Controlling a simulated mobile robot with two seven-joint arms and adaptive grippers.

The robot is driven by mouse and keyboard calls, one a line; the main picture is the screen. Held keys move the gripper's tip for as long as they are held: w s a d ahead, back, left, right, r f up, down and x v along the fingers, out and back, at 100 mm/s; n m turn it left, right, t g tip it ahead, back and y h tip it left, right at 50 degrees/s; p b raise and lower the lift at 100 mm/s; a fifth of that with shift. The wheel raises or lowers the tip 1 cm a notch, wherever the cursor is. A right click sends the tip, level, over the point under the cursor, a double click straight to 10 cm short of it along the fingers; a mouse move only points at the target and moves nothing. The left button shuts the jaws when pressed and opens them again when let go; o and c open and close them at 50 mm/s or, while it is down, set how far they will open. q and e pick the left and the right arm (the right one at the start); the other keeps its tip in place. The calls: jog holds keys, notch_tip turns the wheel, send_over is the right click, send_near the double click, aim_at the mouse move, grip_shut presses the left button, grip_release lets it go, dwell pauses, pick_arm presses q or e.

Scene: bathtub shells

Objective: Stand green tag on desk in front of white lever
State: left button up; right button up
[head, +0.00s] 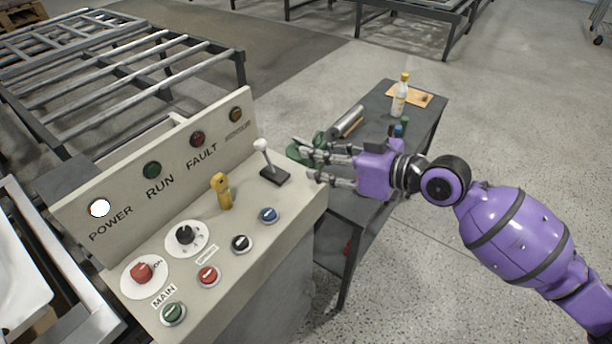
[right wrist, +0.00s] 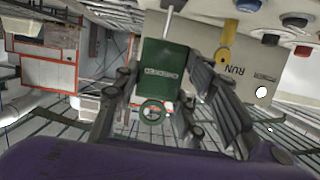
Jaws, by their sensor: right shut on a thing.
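In the head view the tag (head: 294,152) shows partly behind the fingers, in the air just right of the white lever. The white lever (head: 262,147) has a round white knob and a dark base, and stands at the right end of the beige control desk (head: 301,200). My left gripper is not in view.
A yellow lever (head: 222,190) and several buttons and knobs stand on the desk left of the white lever. Right of the desk, a dark side table (head: 358,205) holds a bottle (head: 399,101), a tan board (head: 422,97) and a metal cylinder (head: 346,121).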

aim_at(320, 168)
jog(key=a+f, duration=0.1)
jog(key=w+f, duration=0.1)
jog(key=f, duration=0.1)
jog(key=a+f, duration=0.1)
jog(key=shift+w+a+f, duration=0.15)
jog(key=shift+w+a, duration=0.15)
jog(key=shift+w, duration=0.1)
jog(key=shift+w+a+f, duration=0.2)
jog(key=shift+a+f, duration=0.15)
jog(key=shift+f, duration=0.1)
jog(key=f, duration=0.2)
jog(key=shift+w+a+f, duration=0.1)
jog(key=shift+a+f, duration=0.1)
jog(key=shift+f, duration=0.6)
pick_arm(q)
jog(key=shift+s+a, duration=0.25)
